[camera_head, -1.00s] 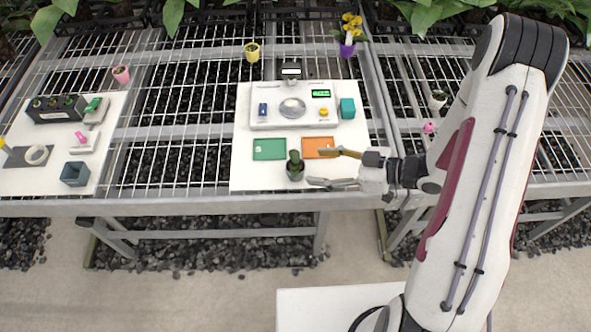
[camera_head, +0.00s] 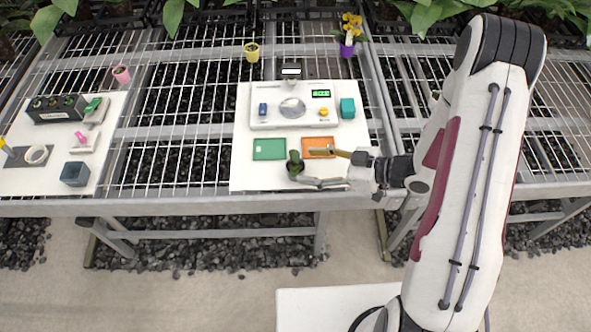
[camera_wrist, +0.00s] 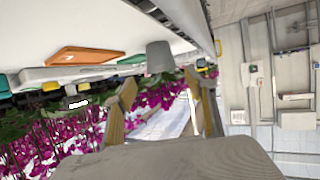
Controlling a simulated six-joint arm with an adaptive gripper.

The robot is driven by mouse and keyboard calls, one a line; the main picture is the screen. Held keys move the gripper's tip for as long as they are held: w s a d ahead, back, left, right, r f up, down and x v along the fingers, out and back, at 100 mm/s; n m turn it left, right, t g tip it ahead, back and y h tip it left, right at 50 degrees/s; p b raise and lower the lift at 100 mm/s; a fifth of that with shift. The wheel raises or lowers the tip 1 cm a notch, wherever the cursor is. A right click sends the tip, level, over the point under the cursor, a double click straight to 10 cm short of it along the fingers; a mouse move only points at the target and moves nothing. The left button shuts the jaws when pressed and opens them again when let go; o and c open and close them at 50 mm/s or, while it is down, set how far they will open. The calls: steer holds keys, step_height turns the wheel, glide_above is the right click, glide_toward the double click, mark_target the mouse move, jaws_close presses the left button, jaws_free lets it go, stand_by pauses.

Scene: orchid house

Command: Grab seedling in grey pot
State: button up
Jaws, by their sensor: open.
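The seedling (camera_head: 294,160) is a small dark green plant in a grey pot near the front edge of the middle white board. Its grey pot (camera_wrist: 160,56) shows inverted in the wrist view, ahead of and between my fingertips; in the head view the lower finger partly hides the pot. My gripper (camera_head: 305,166) is open and comes from the right, low over the board. Its fingertips have reached the pot's right side, one finger behind and one in front. In the wrist view my gripper (camera_wrist: 160,84) has nothing clasped. I cannot tell whether a finger touches the pot.
A green card (camera_head: 269,149) and an orange card (camera_head: 319,141) lie behind the pot. A scale (camera_head: 270,122) stands further back, with a teal box (camera_head: 348,108) to its right.

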mark_target(288, 165)
steer(key=shift+a, duration=0.15)
steer(key=shift+s+x, duration=0.2)
steer(key=shift+x, duration=2.4)
steer(key=c, duration=1.2)
